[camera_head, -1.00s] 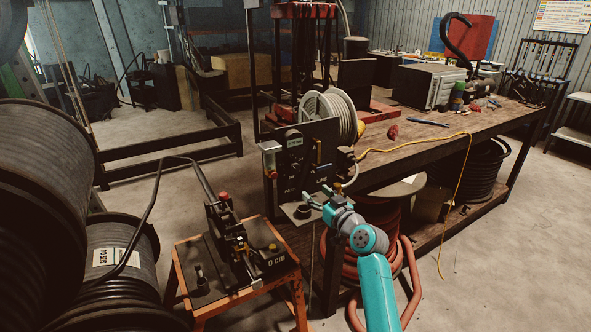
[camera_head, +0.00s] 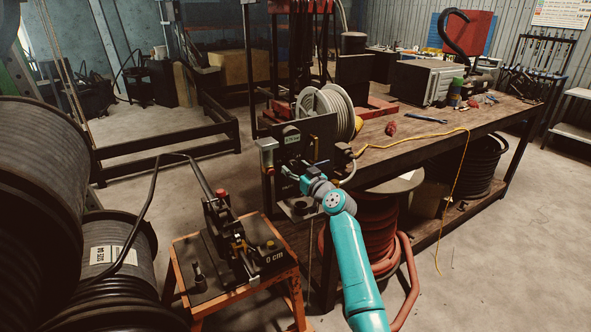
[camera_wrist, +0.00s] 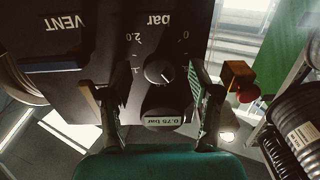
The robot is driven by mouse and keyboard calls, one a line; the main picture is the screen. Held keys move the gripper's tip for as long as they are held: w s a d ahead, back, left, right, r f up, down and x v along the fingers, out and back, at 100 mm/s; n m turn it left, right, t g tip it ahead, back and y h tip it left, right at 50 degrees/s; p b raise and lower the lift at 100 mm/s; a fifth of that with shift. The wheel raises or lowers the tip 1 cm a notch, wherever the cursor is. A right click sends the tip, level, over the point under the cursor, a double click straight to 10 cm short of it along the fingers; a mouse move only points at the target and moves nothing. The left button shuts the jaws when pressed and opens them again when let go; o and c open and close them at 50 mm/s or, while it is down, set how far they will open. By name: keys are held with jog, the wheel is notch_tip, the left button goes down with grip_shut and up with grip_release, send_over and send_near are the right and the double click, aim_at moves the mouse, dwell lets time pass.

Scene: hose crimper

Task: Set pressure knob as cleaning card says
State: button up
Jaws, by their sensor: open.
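The pressure knob (camera_wrist: 158,73) is a round dark knob with a pale pointer line on a black panel (camera_wrist: 60,100). The wrist view is upside down to the panel; marks "0", "2.0" and "bar" surround the knob. A small display beside it (camera_wrist: 163,121) reads 0.75 bar. My gripper (camera_wrist: 150,85) is open, its fingers on either side of the knob; contact cannot be told. In the head view my gripper (camera_head: 291,176) is at the panel's front and hides the knob. No cleaning card can be made out for certain; a coloured wall chart (camera_head: 563,14) is unreadable.
"VENT" lettering (camera_wrist: 62,22) is on the panel. A yellow block with a red knob (camera_wrist: 240,80) is to the right. The panel stands at the end of a wooden bench (camera_head: 440,135). A small orange-framed stand (camera_head: 235,290) with a tool is at lower left.

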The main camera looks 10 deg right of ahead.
jog(key=shift+w+a, duration=0.1)
jog(key=shift+w, duration=0.15)
jog(key=c, duration=1.1)
jog(key=shift+m, duration=0.3)
